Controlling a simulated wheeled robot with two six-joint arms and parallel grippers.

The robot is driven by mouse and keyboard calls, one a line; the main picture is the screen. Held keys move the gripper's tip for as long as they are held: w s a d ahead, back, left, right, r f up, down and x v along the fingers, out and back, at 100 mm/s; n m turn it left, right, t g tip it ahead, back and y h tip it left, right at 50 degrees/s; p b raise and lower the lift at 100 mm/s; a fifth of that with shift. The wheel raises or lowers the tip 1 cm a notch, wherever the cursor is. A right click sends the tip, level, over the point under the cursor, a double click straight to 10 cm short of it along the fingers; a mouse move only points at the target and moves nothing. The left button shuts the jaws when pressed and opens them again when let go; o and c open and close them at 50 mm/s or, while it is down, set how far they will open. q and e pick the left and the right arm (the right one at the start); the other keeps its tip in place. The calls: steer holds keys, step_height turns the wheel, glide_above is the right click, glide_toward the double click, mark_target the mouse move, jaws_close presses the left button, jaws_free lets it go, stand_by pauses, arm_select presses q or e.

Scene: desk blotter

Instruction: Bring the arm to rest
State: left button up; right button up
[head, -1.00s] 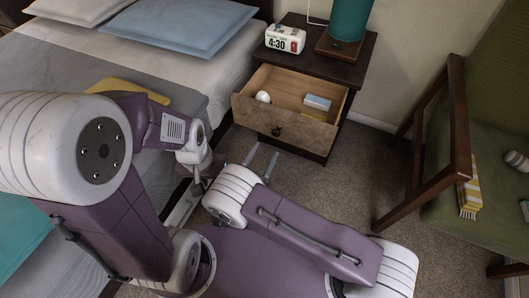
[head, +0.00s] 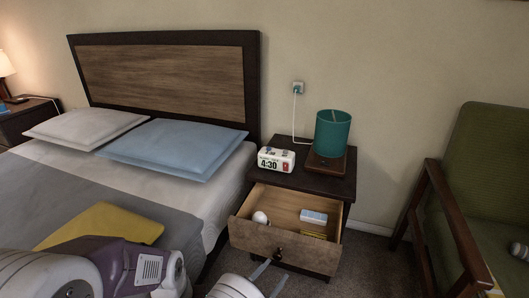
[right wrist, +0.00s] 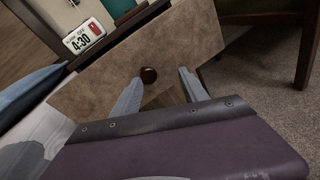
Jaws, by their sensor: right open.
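My right gripper is low in the head view (head: 267,271), with its two grey fingers apart in front of the nightstand's open drawer (head: 258,238). In the right wrist view the fingers (right wrist: 160,80) are spread and empty, on either side of the drawer's dark round knob (right wrist: 148,75) in the picture. I cannot tell whether they touch the drawer front. The knob also shows in the head view (head: 279,254). My left arm shows at the lower left of the head view, but its gripper is out of frame.
A clock (head: 276,159) and a teal lamp (head: 332,134) stand on the nightstand (head: 343,186). The bed (head: 210,200) is left, a green armchair (head: 490,150) right, with carpet between.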

steer(key=s+d+r+m+g+y, duration=0.1)
steer(key=s+d+m+g+y, duration=0.4)
steer(key=s+d+m+g, duration=1)
step_height(320, 180, up, 41)
steer(key=m+t+y+p, duration=0.2)
steer(key=m+p, duration=0.8)
steer(key=p, duration=2.7)
steer(key=w+y, duration=0.1)
steer(key=y, duration=0.1)
steer(key=shift+d+m+t+y, duration=0.15)
steer(key=shift+m+t+y, duration=0.15)
steer(key=shift+m+t, duration=0.1)
steer(key=shift+f, duration=0.15)
